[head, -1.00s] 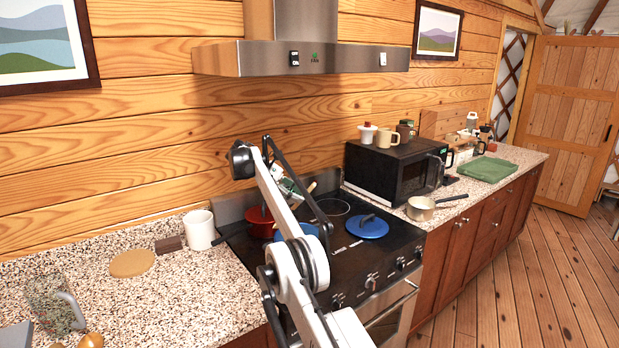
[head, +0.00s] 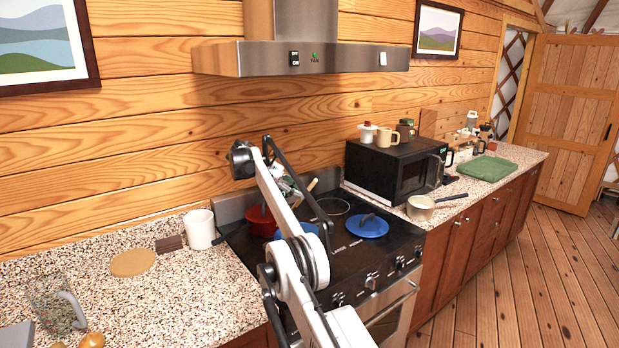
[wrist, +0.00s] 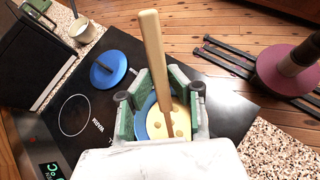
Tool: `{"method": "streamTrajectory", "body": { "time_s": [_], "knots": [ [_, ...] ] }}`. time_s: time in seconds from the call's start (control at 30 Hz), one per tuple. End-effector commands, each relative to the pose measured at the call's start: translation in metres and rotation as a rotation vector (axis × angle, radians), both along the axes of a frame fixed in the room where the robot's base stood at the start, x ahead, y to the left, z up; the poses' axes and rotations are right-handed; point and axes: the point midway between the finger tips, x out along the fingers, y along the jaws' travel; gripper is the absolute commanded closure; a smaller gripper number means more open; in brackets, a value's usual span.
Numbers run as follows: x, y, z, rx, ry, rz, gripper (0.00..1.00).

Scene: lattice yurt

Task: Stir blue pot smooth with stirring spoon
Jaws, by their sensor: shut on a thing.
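The blue pot (wrist: 141,122) is below my gripper in the wrist view, with a pale yellow content (wrist: 181,116) that has a few darker spots. In the head view the blue pot (head: 308,229) is on the stove, partly hidden by my arm. My gripper (wrist: 163,112) is shut on the wooden stirring spoon (wrist: 152,50). The spoon's handle sticks up past the green fingers, and its lower end reaches into the yellow content. Its tip is hidden. In the head view my gripper (head: 290,186) is mostly hidden behind my arm, with the spoon handle showing beside it.
A red pot (head: 262,221) stands just left of the blue pot on the stove. A blue lid (head: 368,227) lies on the cooktop to the right. A saucepan (head: 420,208) and a microwave (head: 385,170) stand further right. The range hood (head: 300,58) hangs above.

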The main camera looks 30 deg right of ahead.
Motion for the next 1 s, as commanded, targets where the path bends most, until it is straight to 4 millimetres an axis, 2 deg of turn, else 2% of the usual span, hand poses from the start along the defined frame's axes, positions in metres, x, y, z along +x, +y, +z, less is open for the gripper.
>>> {"method": "streamTrajectory", "body": {
  "time_s": [0.37,0.57,1.0],
  "knots": [
    [0.000,-0.007,0.008,-0.028,0.023,0.015,1.00],
    [0.004,-0.023,0.029,-0.103,0.069,0.054,1.00],
    [0.004,-0.028,0.032,-0.129,0.083,0.065,1.00]
  ]
}}
